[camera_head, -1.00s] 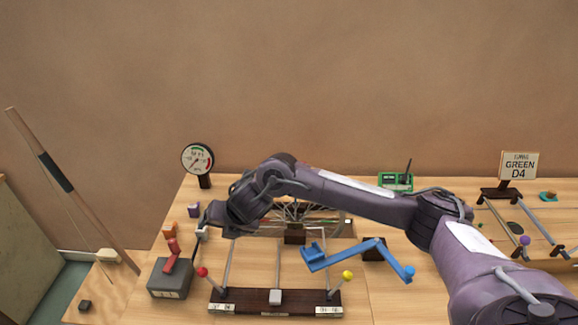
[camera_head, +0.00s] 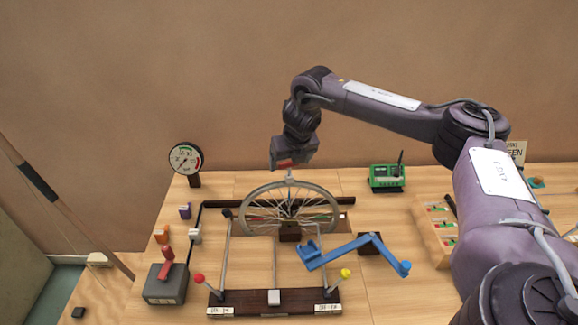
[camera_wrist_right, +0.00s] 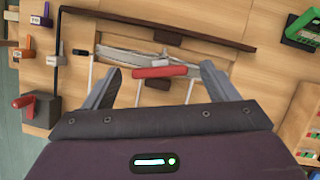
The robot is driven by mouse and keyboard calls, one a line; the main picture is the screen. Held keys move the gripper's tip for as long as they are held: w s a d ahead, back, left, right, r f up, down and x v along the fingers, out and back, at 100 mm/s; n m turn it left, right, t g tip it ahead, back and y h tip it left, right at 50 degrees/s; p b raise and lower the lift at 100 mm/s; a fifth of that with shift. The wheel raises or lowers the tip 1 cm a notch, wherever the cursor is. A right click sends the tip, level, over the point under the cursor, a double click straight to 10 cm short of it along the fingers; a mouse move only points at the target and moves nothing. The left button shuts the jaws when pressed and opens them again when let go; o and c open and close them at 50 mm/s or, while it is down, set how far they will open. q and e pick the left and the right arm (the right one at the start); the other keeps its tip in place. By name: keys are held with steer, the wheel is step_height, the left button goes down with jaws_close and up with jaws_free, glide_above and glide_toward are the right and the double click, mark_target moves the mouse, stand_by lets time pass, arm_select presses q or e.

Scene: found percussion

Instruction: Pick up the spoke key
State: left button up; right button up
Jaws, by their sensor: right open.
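A red bar, which looks like the spoke key (camera_wrist_right: 160,71), shows in the right wrist view between my right fingers, with a gap on each side. It also shows as a small red patch (camera_head: 285,163) in the head view, just above the top of the spoked wheel (camera_head: 262,188). My right gripper (camera_wrist_right: 159,69) is open and points down over the wheel's rim. In the head view the right gripper (camera_head: 293,158) partly hides the key, so I cannot tell whether they touch. My left gripper is not in view.
The wheel stands in a frame with a red ball (camera_head: 198,278) and a yellow ball (camera_head: 346,273). A blue crank (camera_head: 340,252) is in front at right. A grey box with a red lever (camera_head: 166,284), a dial gauge (camera_head: 186,159) and a green box (camera_head: 386,177) stand around.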

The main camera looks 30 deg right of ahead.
steer(key=shift+x, duration=1.2)
steer(key=c, duration=1.2)
steer(key=shift+o, duration=0.2)
steer(key=shift+r, duration=0.1)
